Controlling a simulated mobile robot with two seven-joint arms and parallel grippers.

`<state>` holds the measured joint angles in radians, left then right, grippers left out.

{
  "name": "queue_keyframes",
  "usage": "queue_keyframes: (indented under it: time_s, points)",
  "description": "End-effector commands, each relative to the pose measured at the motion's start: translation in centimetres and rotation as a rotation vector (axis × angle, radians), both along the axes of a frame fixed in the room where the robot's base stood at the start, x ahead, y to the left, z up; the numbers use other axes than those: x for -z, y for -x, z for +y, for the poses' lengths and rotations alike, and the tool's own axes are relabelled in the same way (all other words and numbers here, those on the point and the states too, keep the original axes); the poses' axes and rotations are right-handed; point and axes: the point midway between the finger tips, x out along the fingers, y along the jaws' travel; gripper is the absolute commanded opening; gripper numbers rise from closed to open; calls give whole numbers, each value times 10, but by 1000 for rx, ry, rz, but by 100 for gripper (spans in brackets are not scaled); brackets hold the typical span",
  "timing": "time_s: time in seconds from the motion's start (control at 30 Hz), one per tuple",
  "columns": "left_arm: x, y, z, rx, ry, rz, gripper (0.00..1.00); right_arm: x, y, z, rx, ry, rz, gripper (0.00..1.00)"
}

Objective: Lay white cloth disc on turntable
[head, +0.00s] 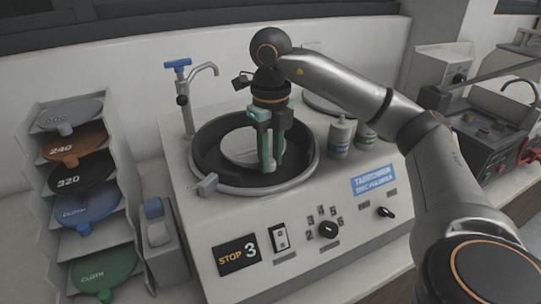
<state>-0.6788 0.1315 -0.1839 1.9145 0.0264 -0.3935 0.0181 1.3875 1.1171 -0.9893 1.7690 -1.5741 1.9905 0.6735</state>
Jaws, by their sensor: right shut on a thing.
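The white cloth disc (238,147) is a pale round sheet inside the dark, grey-rimmed bowl of the polishing machine. My right gripper (269,167) points down over the bowl, shut on the near edge of the disc. The fingers and wrist cover part of the disc. The turntable is inside the bowl, hidden under the disc, and I cannot tell whether the disc touches it or is slightly above. My left gripper is out of view.
A rack (38,190) at the left holds grey, orange, black, blue and green discs. A tap (207,72) stands behind the bowl rim (305,176). Small bottles (340,137) stand right of the bowl. A control panel with knobs (328,230) slopes in front.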

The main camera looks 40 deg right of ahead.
Motion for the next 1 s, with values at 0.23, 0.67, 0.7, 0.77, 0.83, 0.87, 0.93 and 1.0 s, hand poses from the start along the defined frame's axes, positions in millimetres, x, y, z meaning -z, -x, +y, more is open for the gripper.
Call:
queue_keyframes:
  time_s: [0.23,0.67,0.7,0.77,0.83,0.87,0.93,1.0]
  points:
    - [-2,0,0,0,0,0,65,0,2,0,0,0,0,0]
    - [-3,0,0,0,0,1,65,1,2,0,0,0,0,0]
    - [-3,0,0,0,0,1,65,1,2,0,0,0,0,0]
    - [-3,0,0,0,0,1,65,1,2,0,0,0,0,0]
    - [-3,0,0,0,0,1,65,1,2,0,0,0,-1,0]
    - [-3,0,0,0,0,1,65,1,2,0,0,0,-1,0]
    - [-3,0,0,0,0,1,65,2,2,0,0,0,-1,0]
    - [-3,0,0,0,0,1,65,2,2,0,0,0,-1,35]
